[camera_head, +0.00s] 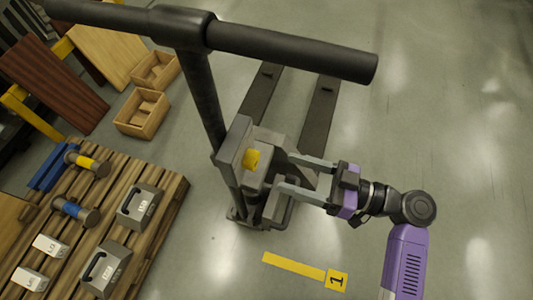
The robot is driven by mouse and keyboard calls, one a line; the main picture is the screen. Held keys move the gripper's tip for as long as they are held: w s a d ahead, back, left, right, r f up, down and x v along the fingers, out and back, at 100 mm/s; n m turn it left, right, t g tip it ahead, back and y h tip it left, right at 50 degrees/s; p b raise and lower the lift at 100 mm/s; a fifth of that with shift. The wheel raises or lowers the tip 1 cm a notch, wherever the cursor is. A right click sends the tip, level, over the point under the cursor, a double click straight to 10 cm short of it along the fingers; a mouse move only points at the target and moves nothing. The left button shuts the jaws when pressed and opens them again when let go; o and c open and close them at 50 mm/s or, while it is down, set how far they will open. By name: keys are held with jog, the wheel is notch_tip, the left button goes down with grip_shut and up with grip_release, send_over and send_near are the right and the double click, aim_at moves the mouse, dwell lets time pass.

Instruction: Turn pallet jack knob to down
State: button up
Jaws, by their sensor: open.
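The pallet jack (232,150) stands in the middle of the head camera view, with its black T-handle (270,42) across the top and its two dark forks (318,115) reaching away. A yellow knob (251,159) sits on the grey housing at the foot of the handle column. My gripper (283,172) is open, to the right of the knob, with its two grey fingers pointing left at the housing. The fingertips are close to the housing's right side; I cannot tell whether they touch it. Nothing shows between the fingers but part of the jack.
A wooden pallet (165,208) at the left bears weights, hammers and small blocks. Wooden crates (142,113) stand behind it. A yellow floor marking (295,266) with a number 1 lies in front of the jack. The floor at the right is clear.

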aim_at(257, 162)
jog(key=p+x, duration=0.1)
jog(key=x, duration=0.6)
jog(key=shift+w+a, duration=0.1)
jog(key=shift+a, duration=0.15)
jog(key=shift+c, duration=0.4)
